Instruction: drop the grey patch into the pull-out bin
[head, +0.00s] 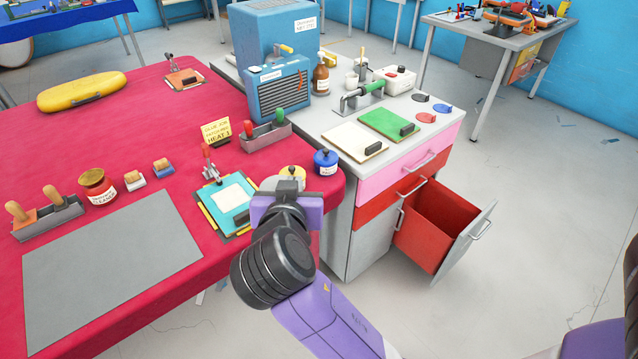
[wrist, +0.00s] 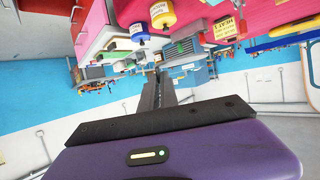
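A small dark grey round patch (head: 419,98) lies flat on the white top of the cabinet in the head view, near its right edge. The pull-out bin (head: 433,224) is a red-lined compartment standing open at the cabinet's lower right, with a grey front and a handle. Its visible inside looks empty. My gripper (head: 289,176) is over the front right corner of the red table, left of the cabinet and apart from the patch. In the wrist view, the dark fingers (wrist: 159,78) lie together with nothing visible between them. I cannot make out the patch in the wrist view.
A blue patch (head: 443,108) and a red patch (head: 425,118) lie beside the grey one. A green board (head: 387,124) and a roller-like tool (head: 362,95) are nearby. Pots, including a blue one (head: 326,161), stand near my gripper. Floor right of the bin is clear.

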